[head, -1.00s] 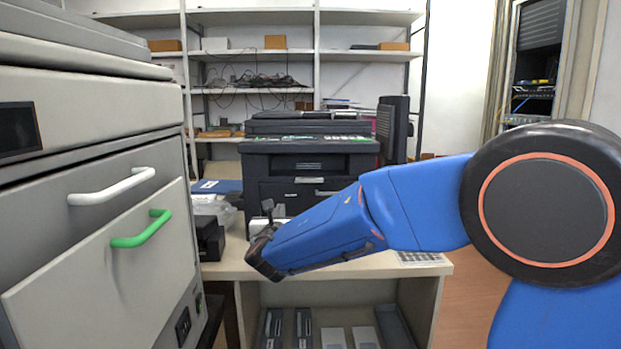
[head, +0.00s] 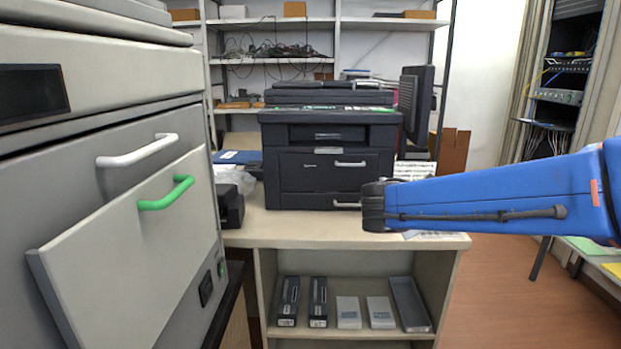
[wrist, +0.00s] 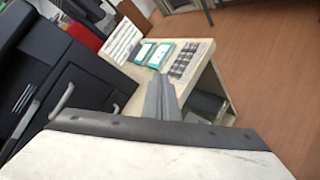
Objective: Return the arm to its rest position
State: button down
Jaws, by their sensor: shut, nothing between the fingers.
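My blue arm (head: 490,197) reaches in from the right edge of the head view, roughly level. Its dark wrist end (head: 375,206) is in front of the right side of the black printer. The fingers are hard to make out in the head view. In the wrist view my gripper (wrist: 158,90) shows as grey fingers close together, shut and empty. Behind them are the pale table (wrist: 207,80) and the wooden floor.
A large grey machine with a white handle (head: 137,152) and a tilted panel with a green handle (head: 166,194) fills the left. The black printer (head: 328,165) stands on the table (head: 290,228). Dark cartridge boxes (head: 289,300) lie on the shelf below. Open floor (head: 510,290) is at right.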

jog(key=s+d+f+m+g+y, duration=0.1)
jog(key=s+d+f+m+g, duration=0.3)
jog(key=s, duration=0.5)
jog(key=s+d+f+m+g+y, duration=0.1)
jog(key=s+d+f+m, duration=0.2)
jog(key=s+d+m, duration=0.45)
jog(key=s+a+f+m+y, duration=0.2)
jog(key=s+a+f+m, duration=0.1)
jog(key=s, duration=0.5)
jog(key=s+a+f+m+g+y, duration=0.1)
jog(key=s+a+f+m+y, duration=0.2)
jog(key=s+a+m, duration=0.2)
jog(key=s, duration=0.3)
jog(key=shift+a, duration=0.35)
jog(key=shift+f, duration=0.1)
